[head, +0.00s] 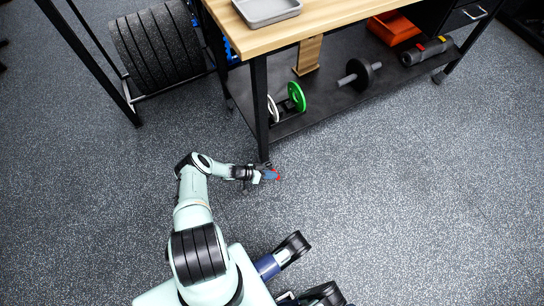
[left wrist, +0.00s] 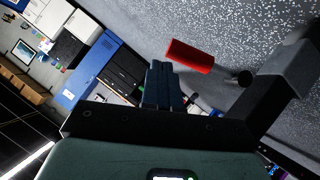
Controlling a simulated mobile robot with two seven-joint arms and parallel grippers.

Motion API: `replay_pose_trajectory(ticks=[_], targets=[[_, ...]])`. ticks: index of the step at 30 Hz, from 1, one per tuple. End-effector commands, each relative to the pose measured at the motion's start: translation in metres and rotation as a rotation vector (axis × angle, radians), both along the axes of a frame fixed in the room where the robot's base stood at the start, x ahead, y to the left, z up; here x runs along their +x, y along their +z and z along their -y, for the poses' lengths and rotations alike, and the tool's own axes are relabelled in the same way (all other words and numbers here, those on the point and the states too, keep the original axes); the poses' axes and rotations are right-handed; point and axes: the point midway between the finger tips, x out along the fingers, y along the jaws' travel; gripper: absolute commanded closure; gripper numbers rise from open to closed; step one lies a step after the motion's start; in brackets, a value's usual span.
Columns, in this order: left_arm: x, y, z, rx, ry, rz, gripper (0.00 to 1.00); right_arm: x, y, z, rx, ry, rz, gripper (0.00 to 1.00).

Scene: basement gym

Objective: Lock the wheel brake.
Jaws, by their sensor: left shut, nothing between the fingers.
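The red brake lever (left wrist: 190,55) shows in the left wrist view, just beyond and to the right of my left fingertips. A dark round part (left wrist: 244,78), which looks like the caster wheel, sits beside it at the foot of the black bench leg (left wrist: 283,85). The wheel there is mostly hidden. My left gripper's fingers (left wrist: 163,84) are together and empty; a small gap to the lever seems visible.
The wood-topped workbench (head: 330,22) has a grey tray (head: 267,10) on top. Its lower shelf (head: 330,98) holds a green plate (head: 296,96), a dumbbell (head: 359,74) and a roller (head: 427,50). A rack of black plates (head: 157,47) stands left. The speckled floor (head: 420,200) is clear.

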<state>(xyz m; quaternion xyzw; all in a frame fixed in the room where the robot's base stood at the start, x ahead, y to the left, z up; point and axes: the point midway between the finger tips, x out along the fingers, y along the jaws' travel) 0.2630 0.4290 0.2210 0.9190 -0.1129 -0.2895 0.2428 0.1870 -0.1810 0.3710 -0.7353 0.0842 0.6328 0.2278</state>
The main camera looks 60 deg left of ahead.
Motion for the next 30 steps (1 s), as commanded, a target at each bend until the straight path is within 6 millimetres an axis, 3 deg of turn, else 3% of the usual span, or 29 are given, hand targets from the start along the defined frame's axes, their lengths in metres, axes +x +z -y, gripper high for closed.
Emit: replay_pose_trajectory(ticks=[30], targets=[[-0.0009,-0.0097,0.0051,-0.002,-0.004,-0.003,1.0,-0.0022,-0.0021,0.0004,0.0,-0.001,-0.007,0.57]])
